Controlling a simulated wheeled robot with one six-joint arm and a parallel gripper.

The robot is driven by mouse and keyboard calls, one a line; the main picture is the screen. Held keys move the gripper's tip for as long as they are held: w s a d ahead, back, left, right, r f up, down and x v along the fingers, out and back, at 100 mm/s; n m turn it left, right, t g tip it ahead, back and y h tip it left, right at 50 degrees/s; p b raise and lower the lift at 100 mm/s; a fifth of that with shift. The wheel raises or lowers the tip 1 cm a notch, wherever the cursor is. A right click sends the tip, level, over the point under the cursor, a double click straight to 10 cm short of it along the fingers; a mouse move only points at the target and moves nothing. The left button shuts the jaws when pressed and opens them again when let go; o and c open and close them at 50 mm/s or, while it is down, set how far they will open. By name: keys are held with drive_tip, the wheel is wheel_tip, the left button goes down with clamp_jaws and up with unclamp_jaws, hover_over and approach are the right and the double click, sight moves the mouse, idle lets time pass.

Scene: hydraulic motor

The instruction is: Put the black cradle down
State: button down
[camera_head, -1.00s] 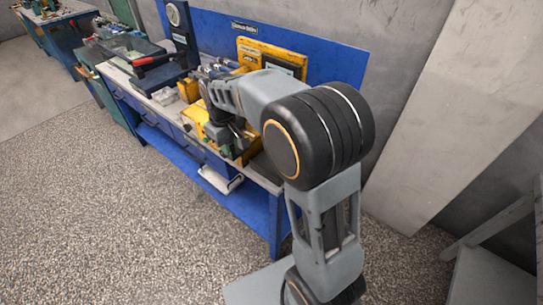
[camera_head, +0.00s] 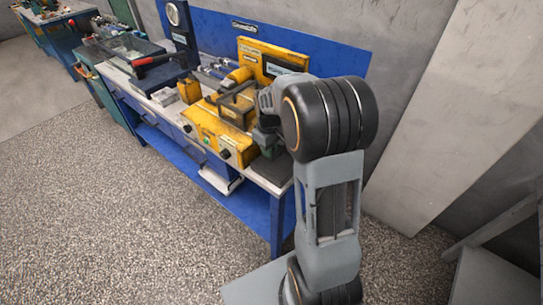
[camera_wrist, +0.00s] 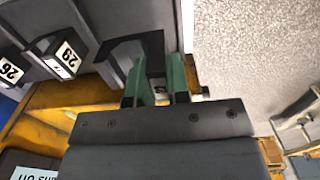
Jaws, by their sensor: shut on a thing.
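The black cradle (camera_wrist: 152,44) is a dark angular part with an open notch, seen in the wrist view just beyond my gripper (camera_wrist: 159,78). The green fingers of my gripper are shut on its near right part. It sits over or against a grey surface; I cannot tell if it touches it. In the head view my gripper (camera_head: 268,140) is at the right end of the blue bench, low beside the yellow unit. My arm hides most of it, and the cradle cannot be made out there.
Two dark blocks with white labels, 29 (camera_wrist: 66,60) and 26 (camera_wrist: 12,70), stand left in the wrist view. A yellow unit (camera_head: 215,128) with knobs and a dark frame (camera_head: 238,103) stand on the blue bench (camera_head: 262,205). Speckled floor lies beyond its edge.

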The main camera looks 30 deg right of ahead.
drive_tip(key=f, duration=0.1)
drive_tip(key=d+f, duration=0.1)
drive_tip(key=f, duration=0.1)
drive_tip(key=shift+f, duration=0.5)
drive_tip(key=shift+a+f, duration=0.1)
drive_tip(key=shift+f, duration=0.1)
drive_tip(key=c, duration=1.1)
unclamp_jaws()
drive_tip(key=shift+s, duration=0.1)
